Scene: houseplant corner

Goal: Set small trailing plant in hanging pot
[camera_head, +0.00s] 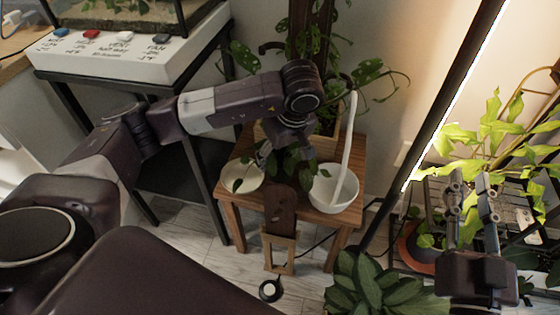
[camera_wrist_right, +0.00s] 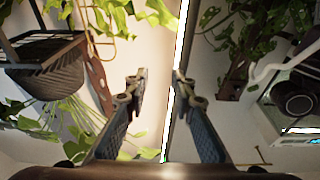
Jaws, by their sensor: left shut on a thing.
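My left gripper (camera_head: 283,150) is over the wooden stool, pointing down, and shut on the small trailing plant. Dark green leaves of the small trailing plant (camera_head: 288,165) hang just below its fingers; its base is hidden. The white hanging pot (camera_head: 333,190), a bowl with a tall white strap, stands on the stool to the right of these leaves and looks empty. My right gripper (camera_head: 473,188) is at the right, fingers up and apart, in front of bright foliage. Its parted, empty fingers (camera_wrist_right: 160,90) also show in the right wrist view.
The wooden stool (camera_head: 345,215) also bears a cream bowl (camera_head: 243,178) at left and a taller plant behind. A lamp pole (camera_head: 440,95) rises between the stool and the right gripper. A broad-leaved plant (camera_head: 365,285) is low in front. A black stand with a terrarium is behind left.

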